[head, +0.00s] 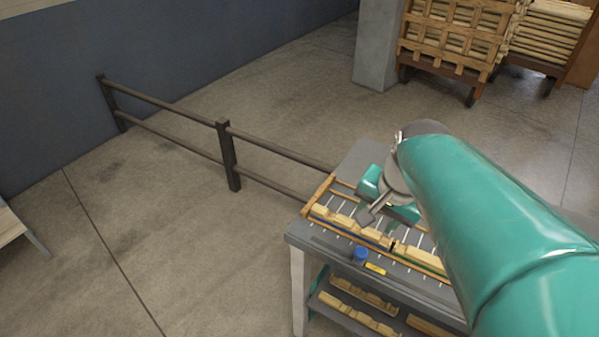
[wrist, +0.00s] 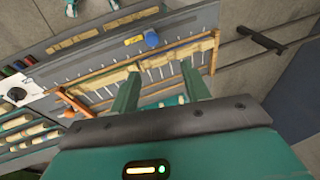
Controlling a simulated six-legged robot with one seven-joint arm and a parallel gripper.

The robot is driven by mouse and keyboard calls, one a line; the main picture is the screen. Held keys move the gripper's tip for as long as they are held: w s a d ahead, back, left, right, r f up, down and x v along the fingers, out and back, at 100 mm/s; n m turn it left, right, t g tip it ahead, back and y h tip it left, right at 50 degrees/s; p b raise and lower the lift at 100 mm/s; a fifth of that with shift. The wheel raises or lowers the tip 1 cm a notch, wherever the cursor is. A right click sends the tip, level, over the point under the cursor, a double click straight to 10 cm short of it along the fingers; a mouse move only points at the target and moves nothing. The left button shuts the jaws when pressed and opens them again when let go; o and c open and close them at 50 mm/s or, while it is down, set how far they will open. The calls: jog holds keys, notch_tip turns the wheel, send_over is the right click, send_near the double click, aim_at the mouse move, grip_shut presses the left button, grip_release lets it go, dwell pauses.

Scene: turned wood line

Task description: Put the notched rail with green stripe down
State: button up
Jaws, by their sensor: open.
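My gripper (head: 370,214) is low over the worktable at the end of my green arm. In the wrist view its two green fingers (wrist: 158,74) stand apart, with nothing visibly held between them. Pale notched rails (head: 345,221) lie in a row along the wooden-edged rack on the table, just beyond the fingertips; they also show in the wrist view (wrist: 154,63). A thin green line shows beside the right part of this row in the head view, partly behind my arm. I cannot tell for sure which rail bears the green stripe.
A blue cup-like object (head: 360,254) and a yellow label (head: 376,268) are at the table's front edge. More notched pieces (head: 358,315) lie on the shelf below. A dark railing (head: 228,155) runs behind the table. Crates of wood (head: 457,35) stand farther back.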

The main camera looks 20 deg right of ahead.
jog(key=s+a+r+n+t, duration=0.1)
jog(key=a+n, duration=0.4)
jog(key=s+a+r+n+t, duration=0.1)
jog(key=a+n, duration=0.4)
jog(key=a, duration=0.1)
jog(key=shift+s+r, duration=0.25)
jog(key=shift+r, duration=0.1)
dwell(0.5)
